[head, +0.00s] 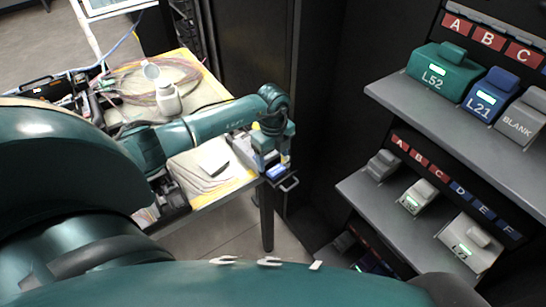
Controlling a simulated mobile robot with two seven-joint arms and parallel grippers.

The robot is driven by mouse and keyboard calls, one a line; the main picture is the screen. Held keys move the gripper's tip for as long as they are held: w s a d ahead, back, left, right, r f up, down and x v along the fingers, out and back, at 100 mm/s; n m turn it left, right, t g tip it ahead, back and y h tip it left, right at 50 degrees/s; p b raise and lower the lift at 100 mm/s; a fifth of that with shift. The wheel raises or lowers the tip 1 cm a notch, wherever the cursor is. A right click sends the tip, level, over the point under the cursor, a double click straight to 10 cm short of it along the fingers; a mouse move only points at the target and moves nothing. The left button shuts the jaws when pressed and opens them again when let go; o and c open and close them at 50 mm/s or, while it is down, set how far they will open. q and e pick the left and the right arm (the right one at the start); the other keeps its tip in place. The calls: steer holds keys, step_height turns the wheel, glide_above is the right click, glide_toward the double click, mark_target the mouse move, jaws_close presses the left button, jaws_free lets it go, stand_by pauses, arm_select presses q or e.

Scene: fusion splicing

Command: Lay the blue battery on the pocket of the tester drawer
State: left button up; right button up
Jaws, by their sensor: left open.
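The blue battery (277,172) shows as a small blue block at the front right corner of the table, directly under my left gripper (272,163). The tester drawer (285,181) sticks out there, with a metal handle (290,185) at its front. The battery appears to lie on the drawer; the pocket under it is hidden. My left gripper points down over the battery and is open. The gap between fingers and battery is too small to judge. My right gripper is not in view.
The yellow-topped table (222,198) holds a grey-white device (200,170), a white bottle (168,98), coiled cable (150,75) and tools. Shelves at right hold a green L52 block (440,75), a blue L21 block (489,96) and a grey BLANK block (520,122).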

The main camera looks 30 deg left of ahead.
arm_select(q)
step_height(320, 180, up, 11)
steer(key=b, duration=0.2)
steer(key=s+d+f+m+h, duration=0.2)
steer(key=d+h, duration=0.2)
steer(key=d, duration=0.4)
steer(key=s+d+f+m+h, duration=0.2)
steer(key=s+d+h, duration=0.15)
steer(key=d, duration=0.45)
steer(key=s+d+r+n+t+h, duration=0.35)
steer(key=d+r+t+h, duration=0.25)
steer(key=d+h, duration=0.45)
steer(key=w+a+f+n+t+y, duration=0.25)
steer(key=a+n+t+y, duration=0.35)
steer(key=n+t, duration=0.5)
steer(key=s+a+f+n+g+y, duration=0.2)
steer(key=s+f+n+g+y, duration=0.1)
steer(key=s+f, duration=0.3)
steer(key=s+a+f+n+g+y, duration=0.3)
steer(key=s+f+n+y, duration=0.2)
steer(key=f, duration=0.5)
steer(key=shift+s+f+g+y, duration=0.15)
steer(key=shift+s+g+y, duration=0.3)
steer(key=shift+s, duration=0.7)
